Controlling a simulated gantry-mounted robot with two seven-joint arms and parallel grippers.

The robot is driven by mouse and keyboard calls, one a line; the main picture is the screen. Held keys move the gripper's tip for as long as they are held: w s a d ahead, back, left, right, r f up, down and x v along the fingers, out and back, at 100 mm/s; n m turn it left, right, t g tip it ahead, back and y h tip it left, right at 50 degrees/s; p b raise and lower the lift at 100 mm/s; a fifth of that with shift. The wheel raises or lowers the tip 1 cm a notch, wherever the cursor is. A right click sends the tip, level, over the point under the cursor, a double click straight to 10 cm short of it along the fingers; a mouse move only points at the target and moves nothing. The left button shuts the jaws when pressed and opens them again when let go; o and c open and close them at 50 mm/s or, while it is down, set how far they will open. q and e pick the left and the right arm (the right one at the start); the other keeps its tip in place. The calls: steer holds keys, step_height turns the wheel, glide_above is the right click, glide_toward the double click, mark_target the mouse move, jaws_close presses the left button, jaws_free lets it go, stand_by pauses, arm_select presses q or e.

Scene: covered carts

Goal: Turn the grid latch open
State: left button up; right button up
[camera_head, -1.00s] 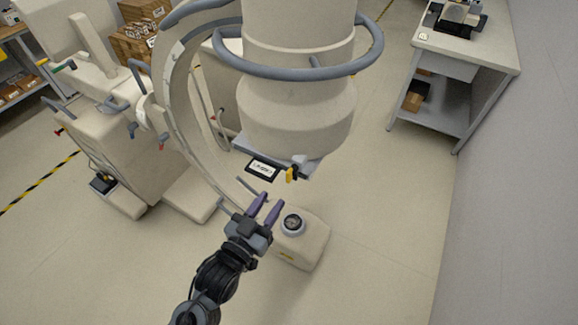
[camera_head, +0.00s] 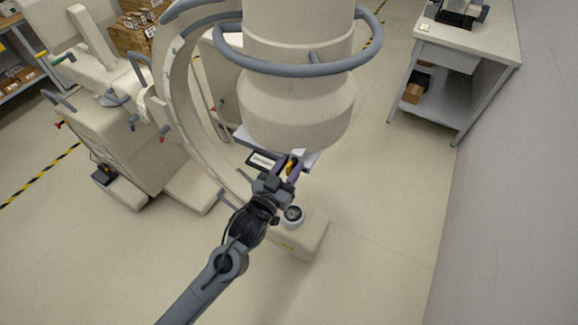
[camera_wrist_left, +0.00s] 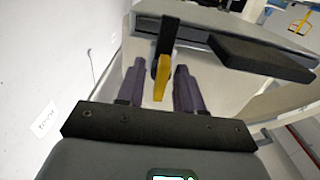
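The grid latch (camera_head: 290,167) is a small yellow lever on the grey plate (camera_head: 308,160) under the large cream cylinder. In the left wrist view the yellow lever (camera_wrist_left: 161,80) hangs from a black bracket (camera_wrist_left: 166,42). My left gripper (camera_head: 287,170) has reached the latch. Its two purple fingers (camera_wrist_left: 158,88) stand on either side of the yellow lever, with a visible gap on each side, so it is open. In the head view the gripper partly hides the latch. My right gripper is not in view.
A dark labelled plate (camera_head: 262,160) sticks out left of the latch. The cream cylinder (camera_head: 296,105) with its grey ring rail (camera_head: 292,69) is above. A cream base (camera_head: 302,236) with a round dial (camera_head: 293,213) lies below.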

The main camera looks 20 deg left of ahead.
arm_select(q)
steer(key=shift+c, duration=0.4)
jaws_close()
steer(key=shift+n, duration=0.3)
steer(key=n+p, duration=0.2)
steer(key=n, duration=0.1)
steer(key=shift+a+r, duration=0.1)
steer(key=n+p, duration=0.2)
steer(key=n, duration=0.3)
steer(key=shift+n+p, duration=0.4)
steer(key=n+p, duration=0.2)
steer(key=n, duration=0.2)
steer(key=shift+a+n, duration=0.1)
steer(key=shift+n, duration=0.2)
steer(key=shift+f+n+p, duration=0.15)
steer(key=shift+n+p, duration=0.3)
steer(key=shift+n, duration=0.5)
steer(key=shift+f+n+p, duration=0.15)
steer(key=shift+n+p, duration=0.25)
steer(key=shift+n, duration=0.55)
